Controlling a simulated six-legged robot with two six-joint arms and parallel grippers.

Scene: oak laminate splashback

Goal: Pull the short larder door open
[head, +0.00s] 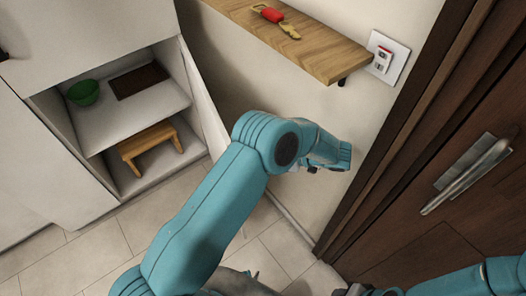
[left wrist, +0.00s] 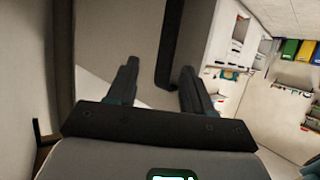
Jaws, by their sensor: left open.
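The short larder (head: 130,120) is at the left in the head view, with its interior exposed. Its pale door (head: 203,95) stands swung out on the right side, seen nearly edge-on and partly hidden by my left arm. In the left wrist view the grey door panel (left wrist: 112,32) fills the left middle, with a dark bar handle (left wrist: 165,50) on it. My left gripper (left wrist: 159,66) is open, its fingers apart, with the handle ahead of the gap. Contact cannot be seen. At the bottom right of the head view, my right arm's end is cut off by the frame.
A green bowl (head: 84,92) and a dark board (head: 138,80) lie on the larder shelf, above a small wooden stool (head: 150,142). A wooden wall shelf (head: 300,45) holds a red-handled item. A brown door (head: 445,165) with a metal handle stands right. Tiled floor shows front left.

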